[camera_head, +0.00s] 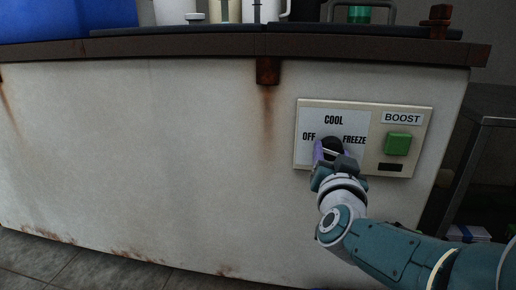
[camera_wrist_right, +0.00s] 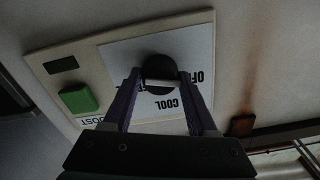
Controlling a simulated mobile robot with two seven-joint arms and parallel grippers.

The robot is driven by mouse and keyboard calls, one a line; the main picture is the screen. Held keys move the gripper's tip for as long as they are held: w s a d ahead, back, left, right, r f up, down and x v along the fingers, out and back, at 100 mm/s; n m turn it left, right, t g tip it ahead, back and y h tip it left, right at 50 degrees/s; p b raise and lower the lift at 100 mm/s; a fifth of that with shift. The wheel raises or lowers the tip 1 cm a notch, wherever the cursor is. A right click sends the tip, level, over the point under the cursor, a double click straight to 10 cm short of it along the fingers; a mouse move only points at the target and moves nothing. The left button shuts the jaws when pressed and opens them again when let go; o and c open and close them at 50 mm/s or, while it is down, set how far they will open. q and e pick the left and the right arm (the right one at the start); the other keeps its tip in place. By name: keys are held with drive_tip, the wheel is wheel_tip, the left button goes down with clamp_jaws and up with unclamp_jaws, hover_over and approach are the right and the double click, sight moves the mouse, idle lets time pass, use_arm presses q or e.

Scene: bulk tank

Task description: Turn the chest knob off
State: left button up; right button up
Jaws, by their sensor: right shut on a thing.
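The chest knob (camera_head: 331,144) is a round black dial on a white plate with OFF at its left, COOL above and FREEZE at its right. My left gripper is not in view.
The plate sits on a cream panel (camera_head: 302,157) on the chest's rusty white front (camera_head: 150,150). A green BOOST button (camera_head: 397,143) is right of the knob. The dark lid edge (camera_head: 200,48) runs above, with a blue box (camera_head: 60,18) on top. A dark table (camera_head: 492,108) stands at right.

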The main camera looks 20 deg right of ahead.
drive_tip(key=shift+f+n, duration=0.1)
drive_tip(key=shift+n, duration=1.5)
drive_tip(key=o, duration=1.4)
drive_tip(key=shift+c, duration=0.2)
drive_tip(key=shift+s+a+p, duration=0.1)
drive_tip(key=shift+s+p, duration=0.05)
drive_tip(key=shift+p, duration=0.15)
drive_tip(key=p+v, duration=0.5)
drive_tip(key=v, duration=0.4)
drive_tip(key=shift+s, duration=0.3)
